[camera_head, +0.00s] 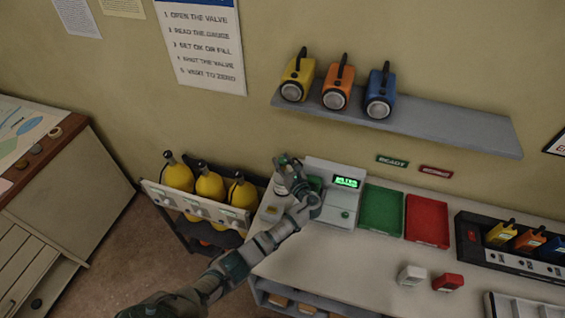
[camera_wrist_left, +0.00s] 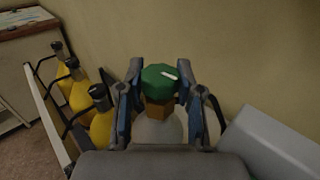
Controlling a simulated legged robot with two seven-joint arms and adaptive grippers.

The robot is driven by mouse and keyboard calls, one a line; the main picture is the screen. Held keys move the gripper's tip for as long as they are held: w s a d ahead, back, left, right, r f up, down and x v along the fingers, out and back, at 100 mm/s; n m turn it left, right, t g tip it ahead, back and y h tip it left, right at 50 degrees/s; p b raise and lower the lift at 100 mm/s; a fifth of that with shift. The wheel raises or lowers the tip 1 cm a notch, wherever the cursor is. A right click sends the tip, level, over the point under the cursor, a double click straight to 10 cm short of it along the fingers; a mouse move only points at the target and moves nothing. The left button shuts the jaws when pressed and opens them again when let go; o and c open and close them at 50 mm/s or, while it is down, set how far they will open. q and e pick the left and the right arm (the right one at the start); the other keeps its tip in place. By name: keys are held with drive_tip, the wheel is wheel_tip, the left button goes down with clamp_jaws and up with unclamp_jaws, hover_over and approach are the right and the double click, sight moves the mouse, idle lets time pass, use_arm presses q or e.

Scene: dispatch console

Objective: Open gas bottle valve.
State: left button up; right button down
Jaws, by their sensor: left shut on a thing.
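The gas bottle valve is a green knob (camera_wrist_left: 160,77) with a white mark, on a brass-coloured neck (camera_wrist_left: 158,114) above a pale grey bottle (camera_wrist_left: 155,133). My left gripper (camera_wrist_left: 160,88) has a finger on each side of the knob and is shut on it. In the head view my left gripper (camera_head: 286,168) is at the left end of the console, beside the grey unit with a lit green display (camera_head: 346,182). There it hides the knob and most of the bottle. My right gripper is in neither view.
Yellow bottles (camera_head: 209,184) stand in a rack (camera_head: 200,208) left of the console. A green tray (camera_head: 381,209) and a red tray (camera_head: 427,220) lie right of the display unit. Above, a wall shelf (camera_head: 440,122) holds three lamps.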

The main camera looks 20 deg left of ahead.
use_arm(q)
drive_tip(key=o, duration=1.2)
drive_tip(key=shift+w, duration=0.1)
drive_tip(key=shift+d, duration=0.1)
drive_tip(key=v, duration=1.2)
drive_tip(key=shift+d+f, duration=0.1)
drive_tip(key=shift+f, duration=0.1)
